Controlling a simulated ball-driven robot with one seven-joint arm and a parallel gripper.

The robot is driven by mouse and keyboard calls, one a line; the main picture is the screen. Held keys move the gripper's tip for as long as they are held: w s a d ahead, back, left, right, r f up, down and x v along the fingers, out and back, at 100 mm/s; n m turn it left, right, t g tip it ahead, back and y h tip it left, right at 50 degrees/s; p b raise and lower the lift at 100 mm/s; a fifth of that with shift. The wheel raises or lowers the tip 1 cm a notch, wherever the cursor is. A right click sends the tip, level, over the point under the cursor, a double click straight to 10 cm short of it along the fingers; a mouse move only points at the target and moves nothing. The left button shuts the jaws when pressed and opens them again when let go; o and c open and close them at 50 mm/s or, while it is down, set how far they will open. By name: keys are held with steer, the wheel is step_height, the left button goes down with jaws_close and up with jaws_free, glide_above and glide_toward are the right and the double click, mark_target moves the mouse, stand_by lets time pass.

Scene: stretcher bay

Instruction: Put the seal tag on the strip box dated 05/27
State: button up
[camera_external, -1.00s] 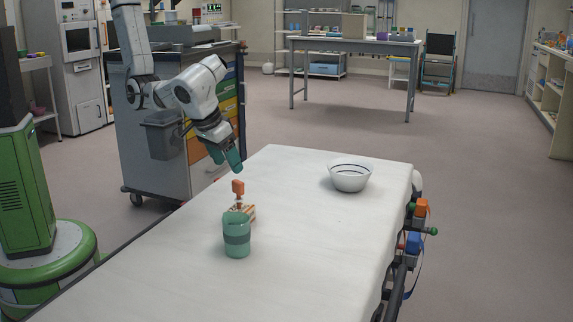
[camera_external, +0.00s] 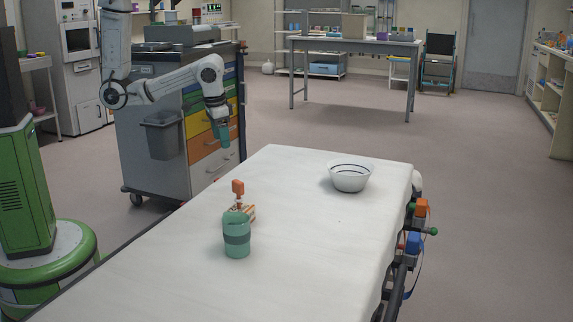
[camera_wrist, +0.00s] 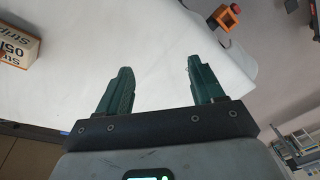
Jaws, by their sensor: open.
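My gripper (camera_external: 223,143) is open and empty, pointing down near the far left edge of the white-covered stretcher; its two green fingers (camera_wrist: 162,85) are spread in the wrist view. A small strip box (camera_external: 247,211) stands on the cover, partly hidden by a green cup (camera_external: 236,238). An orange block (camera_external: 238,187) shows on a thin stem just above the box; I cannot tell whether it is the seal tag or touches the box. In the wrist view a strip box (camera_wrist: 18,38) is cut off at the left edge, its label showing "05" with the rest unreadable.
A white bowl with dark rings (camera_external: 350,177) stands at the far right of the stretcher cover (camera_external: 300,235). An orange fitting (camera_wrist: 228,17) lies past the cover's edge in the wrist view. A drawer cart (camera_external: 160,100) stands behind my arm. The cover's middle is clear.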

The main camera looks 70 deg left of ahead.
steer(key=s+a+r+m+h, duration=0.1)
steer(key=s+a, duration=0.4)
steer(key=a, duration=0.1)
steer(key=shift+s+a+r+g+h, duration=0.15)
steer(key=shift+g+h, duration=0.15)
stand_by(0.8)
